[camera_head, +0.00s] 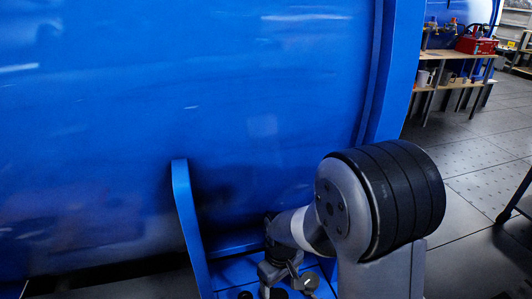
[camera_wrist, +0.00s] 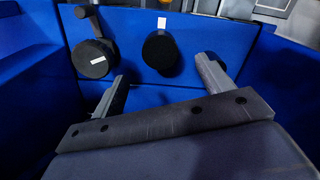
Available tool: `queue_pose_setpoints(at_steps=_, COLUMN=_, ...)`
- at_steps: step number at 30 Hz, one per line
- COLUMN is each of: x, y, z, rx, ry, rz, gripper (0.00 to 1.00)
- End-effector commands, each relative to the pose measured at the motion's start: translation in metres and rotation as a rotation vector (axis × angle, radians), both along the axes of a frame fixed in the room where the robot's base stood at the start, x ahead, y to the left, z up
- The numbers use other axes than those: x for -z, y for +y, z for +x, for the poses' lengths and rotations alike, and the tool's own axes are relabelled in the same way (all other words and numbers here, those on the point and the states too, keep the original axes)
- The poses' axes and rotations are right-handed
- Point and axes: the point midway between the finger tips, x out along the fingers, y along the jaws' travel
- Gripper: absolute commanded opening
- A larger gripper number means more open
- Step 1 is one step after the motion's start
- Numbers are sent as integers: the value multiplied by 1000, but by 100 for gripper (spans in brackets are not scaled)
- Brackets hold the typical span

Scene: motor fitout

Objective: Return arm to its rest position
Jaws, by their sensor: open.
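My gripper (camera_wrist: 162,68) shows in the wrist view with its two fingers spread apart and nothing between them. The fingers reach over a blue panel (camera_wrist: 130,22) that carries two round black parts. The left black part (camera_wrist: 92,60) has a white label on its face and a stubby arm above it. The right black part (camera_wrist: 160,54) has a white tag above it and lies beyond the gap between the fingers. In the head view my arm (camera_head: 350,205) bends down at the lower right, and its far end is over a blue bracket; the fingertips cannot be made out there.
A large blue curved housing (camera_head: 190,100) fills most of the head view. An upright blue bracket plate (camera_head: 188,215) stands left of my arm. A wooden workbench (camera_head: 455,57) with a red toolbox (camera_head: 477,45) stands at the back right. Dark tiled floor (camera_head: 470,215) lies open to the right.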

Motion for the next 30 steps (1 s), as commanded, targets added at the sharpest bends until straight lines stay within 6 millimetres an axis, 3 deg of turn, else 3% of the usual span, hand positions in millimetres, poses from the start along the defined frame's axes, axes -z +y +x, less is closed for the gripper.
queue_pose_setpoints(at_steps=1, x=17, y=0, z=0, rx=0, ry=1, rz=0, gripper=75)
queue_pose_setpoints(at_steps=11, x=84, y=0, z=-1, rx=0, ry=2, rz=0, gripper=75)
queue_pose_setpoints(at_steps=12, x=65, y=0, z=1, rx=0, ry=-4, rz=2, gripper=75)
queue_pose_setpoints(at_steps=18, x=32, y=0, z=0, rx=0, ry=-4, rz=2, gripper=75)
queue_pose_setpoints(at_steps=19, x=28, y=0, z=0, rx=0, ry=-3, rz=1, gripper=75)
queue_pose_setpoints(at_steps=20, x=38, y=0, z=0, rx=0, ry=-4, rz=2, gripper=75)
queue_pose_setpoints(at_steps=24, x=12, y=0, z=0, rx=0, ry=-4, rz=2, gripper=75)
queue_pose_setpoints(at_steps=30, x=-5, y=0, z=0, rx=0, ry=-3, rz=1, gripper=75)
